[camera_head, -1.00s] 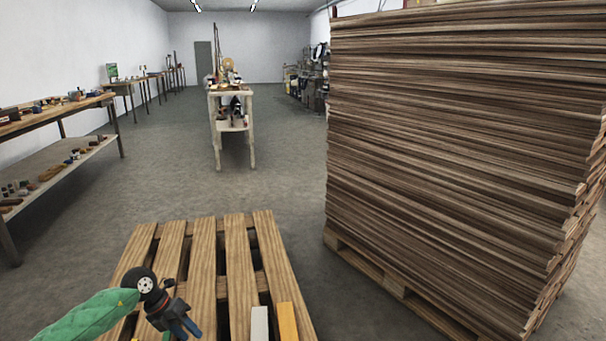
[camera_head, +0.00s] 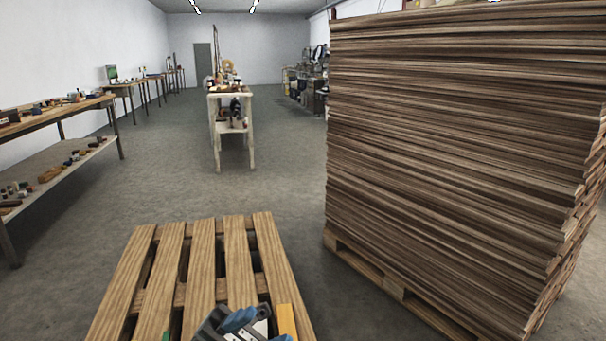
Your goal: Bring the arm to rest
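My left gripper (camera_head: 238,322), a grey and black part with blue fingers, shows at the bottom edge over the near end of the slatted wooden pallet (camera_head: 203,258). Most of it and its arm are cut off by the frame, so I cannot tell whether the fingers are open or shut. It partly covers a white upright piece (camera_head: 262,327). An orange-yellow upright piece (camera_head: 287,321) stands just right of it. My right gripper is not in view.
A tall stack of brown boards (camera_head: 455,150) on a pallet fills the right side. Workbenches with small items (camera_head: 60,113) line the left wall. A narrow white table (camera_head: 231,95) stands farther back. The grey floor between them is clear.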

